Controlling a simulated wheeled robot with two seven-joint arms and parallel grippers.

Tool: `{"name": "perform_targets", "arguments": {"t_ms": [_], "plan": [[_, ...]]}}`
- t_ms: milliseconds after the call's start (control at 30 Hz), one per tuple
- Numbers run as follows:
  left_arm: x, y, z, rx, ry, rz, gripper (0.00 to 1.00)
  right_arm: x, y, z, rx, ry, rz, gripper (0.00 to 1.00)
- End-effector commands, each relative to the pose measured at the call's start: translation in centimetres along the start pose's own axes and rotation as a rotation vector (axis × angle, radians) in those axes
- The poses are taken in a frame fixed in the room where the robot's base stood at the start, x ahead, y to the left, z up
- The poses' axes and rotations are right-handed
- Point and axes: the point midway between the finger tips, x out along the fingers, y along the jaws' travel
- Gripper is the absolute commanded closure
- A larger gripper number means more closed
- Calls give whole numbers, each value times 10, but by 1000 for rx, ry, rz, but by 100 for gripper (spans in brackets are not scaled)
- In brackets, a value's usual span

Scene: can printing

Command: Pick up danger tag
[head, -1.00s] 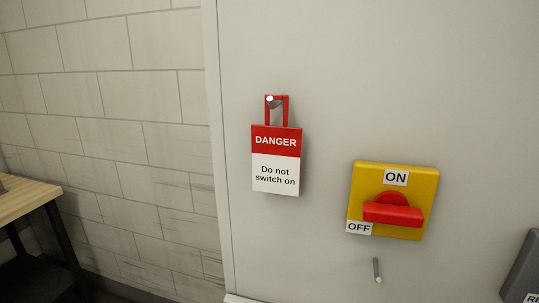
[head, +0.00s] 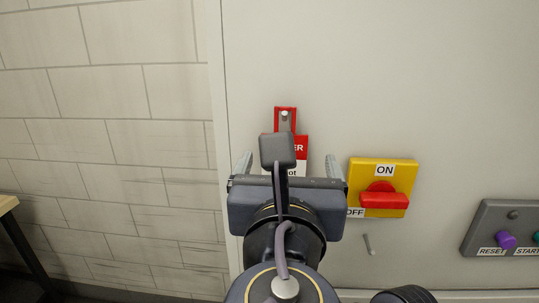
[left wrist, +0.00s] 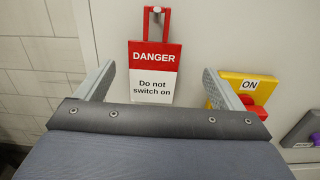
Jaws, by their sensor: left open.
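The danger tag (left wrist: 155,70) is a red and white plate with a red hanger loop, reading "DANGER Do not switch on". It hangs on a peg on the pale panel. In the head view its red top (head: 301,147) shows, and its lower part is hidden behind my left gripper (head: 289,165). In the left wrist view the open fingers of my left gripper (left wrist: 158,80) stand to either side of the tag, apart from it. My right gripper is not in view.
A yellow switch with a red handle (head: 384,200) is on the panel right of the tag, close to the right finger. A small peg (head: 368,244) sits below it. A grey button box (head: 505,230) is further right. A brick wall (head: 105,130) is at left.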

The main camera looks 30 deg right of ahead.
Motion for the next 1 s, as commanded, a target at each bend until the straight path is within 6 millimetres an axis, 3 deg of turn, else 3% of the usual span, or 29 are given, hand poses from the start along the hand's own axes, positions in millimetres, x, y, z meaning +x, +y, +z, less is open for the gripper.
{"name": "perform_targets", "arguments": {"t_ms": [400,633,1000], "plan": [[51,8,3,-3,2,2,11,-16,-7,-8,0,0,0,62],[54,8,2,-4,2,2,11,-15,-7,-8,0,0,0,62],[54,8,2,-4,2,2,58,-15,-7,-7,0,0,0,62]]}}
